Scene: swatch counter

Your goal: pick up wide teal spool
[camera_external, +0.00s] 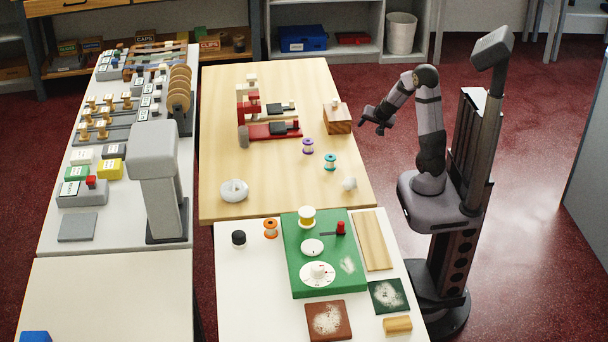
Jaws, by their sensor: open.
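A teal spool (330,162) with pale flanges stands upright on the light wooden table (285,80), near its right edge. A purple spool (308,146) stands a little behind it to the left.
A wooden block (338,121) stands near my gripper at the table's right edge. A red machine (268,130) stands left of the purple spool. A white ring-shaped item (234,191) and a small white piece (349,184) lie toward the front. The table's middle front is bare.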

